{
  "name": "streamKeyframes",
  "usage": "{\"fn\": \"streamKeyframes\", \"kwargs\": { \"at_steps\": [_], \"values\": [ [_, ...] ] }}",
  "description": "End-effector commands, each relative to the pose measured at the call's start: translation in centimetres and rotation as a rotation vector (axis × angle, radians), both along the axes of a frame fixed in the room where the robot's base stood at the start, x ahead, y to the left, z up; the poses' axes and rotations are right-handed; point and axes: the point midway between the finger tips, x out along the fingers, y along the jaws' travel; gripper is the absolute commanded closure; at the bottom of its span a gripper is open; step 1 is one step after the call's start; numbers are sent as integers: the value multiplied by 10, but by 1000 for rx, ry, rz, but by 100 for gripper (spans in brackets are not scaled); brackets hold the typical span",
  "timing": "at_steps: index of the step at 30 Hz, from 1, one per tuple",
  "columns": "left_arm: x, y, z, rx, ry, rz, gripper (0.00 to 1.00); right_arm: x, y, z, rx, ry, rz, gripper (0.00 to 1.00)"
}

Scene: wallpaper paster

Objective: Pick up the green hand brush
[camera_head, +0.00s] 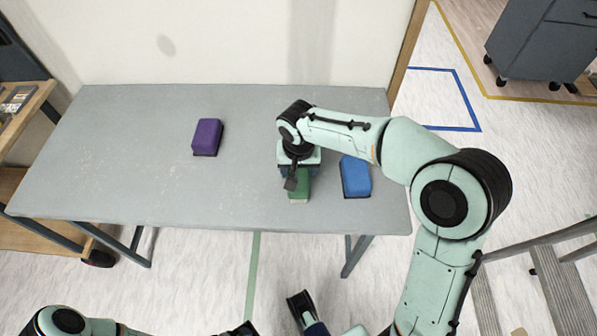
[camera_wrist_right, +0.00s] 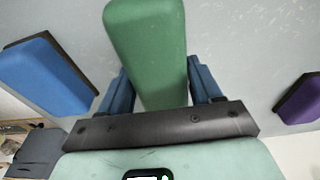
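The green hand brush (camera_head: 300,187) is on the grey table, right of its middle and near the front edge. In the head view my right gripper (camera_head: 298,172) is over it and hides its rear part. In the right wrist view the green hand brush (camera_wrist_right: 148,45) lies between the two blue fingers of my right gripper (camera_wrist_right: 162,80). I cannot tell whether the brush touches the table.
A blue brush (camera_head: 355,177) stands close to the right of the green one. A purple brush (camera_head: 207,137) is farther left. The grey table (camera_head: 120,180) is clear between and left of them. A wall is behind; a metal ladder-like frame (camera_head: 535,245) is at right.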

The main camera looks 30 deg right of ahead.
Motion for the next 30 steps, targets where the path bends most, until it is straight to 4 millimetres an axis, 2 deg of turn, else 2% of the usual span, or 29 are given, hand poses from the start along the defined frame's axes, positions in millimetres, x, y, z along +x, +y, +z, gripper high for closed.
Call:
{"fn": "streamKeyframes", "kwargs": {
  "at_steps": [11, 17, 23, 30],
  "values": [
    [-1, 0, 1, -1, 3, -1, 0, 0, 0, 5, 0, -2, 0, 71],
    [-7, -3, 8, -8, 18, -8, 0, 1, 0, 27, 0, -6, 0, 71],
    [-12, -4, 18, -12, 34, -12, 0, 1, 1, 72, 1, -8, 1, 71],
    [-18, -4, 33, -15, 57, -17, 0, 1, 0, 142, 1, -8, 1, 71]
  ]
}}
